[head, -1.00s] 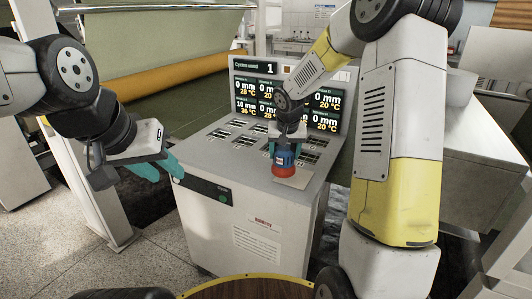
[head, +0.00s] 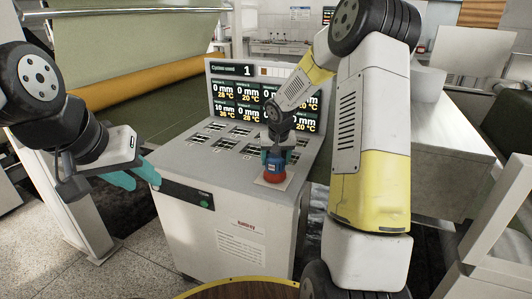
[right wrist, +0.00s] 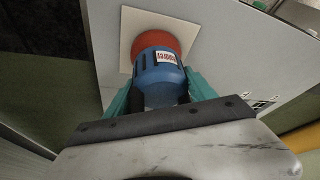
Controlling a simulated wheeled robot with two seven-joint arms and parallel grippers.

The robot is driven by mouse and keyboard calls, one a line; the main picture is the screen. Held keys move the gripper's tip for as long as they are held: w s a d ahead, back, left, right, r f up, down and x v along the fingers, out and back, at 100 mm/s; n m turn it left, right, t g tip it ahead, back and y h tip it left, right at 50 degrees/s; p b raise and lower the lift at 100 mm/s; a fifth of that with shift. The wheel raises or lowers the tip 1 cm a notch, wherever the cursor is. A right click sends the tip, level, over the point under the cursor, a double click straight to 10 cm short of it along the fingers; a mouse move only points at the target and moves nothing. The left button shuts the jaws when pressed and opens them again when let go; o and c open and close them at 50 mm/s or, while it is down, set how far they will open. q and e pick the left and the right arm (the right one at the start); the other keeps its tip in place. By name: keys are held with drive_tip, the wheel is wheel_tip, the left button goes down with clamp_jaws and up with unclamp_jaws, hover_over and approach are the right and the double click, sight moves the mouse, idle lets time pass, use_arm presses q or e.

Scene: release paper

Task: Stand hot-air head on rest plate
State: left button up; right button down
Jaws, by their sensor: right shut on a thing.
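The hot-air head (head: 273,162) has a blue body and a red lower end. It is upright over the middle of the square cream rest plate (head: 287,184) on the console top. In the right wrist view the red end of the head (right wrist: 158,64) lies within the plate's outline (right wrist: 130,28); I cannot tell whether it touches. My right gripper (head: 276,156) is shut on the blue body, with teal fingers on both sides, also in the right wrist view (right wrist: 160,92). My left gripper (head: 133,177) is open and empty, left of the console's front corner.
The console (head: 240,225) has an upright display panel (head: 235,97) behind the plate and several small label fields (head: 232,143) on its top. A roller with orange material (head: 135,87) is at the back left. A round wooden top (head: 240,290) is at the bottom edge.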

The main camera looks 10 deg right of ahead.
drive_tip(key=shift+w, duration=0.1)
drive_tip(key=shift+c, duration=1.5)
unclamp_jaws()
drive_tip(key=shift+f, duration=0.1)
drive_tip(key=v, duration=1.2)
drive_tip(key=s+a+r, duration=0.1)
drive_tip(key=s+r, duration=0.7)
drive_tip(key=s, duration=0.5)
drive_tip(key=s+a+r+n+t+y, duration=0.1)
drive_tip(key=s+a+n+y, duration=0.1)
drive_tip(key=s, duration=1.3)
drive_tip(key=shift+s+a+t+y, duration=0.3)
drive_tip(key=shift+s+a, duration=0.1)
drive_tip(key=shift+a, duration=0.3)
drive_tip(key=shift+r, duration=0.2)
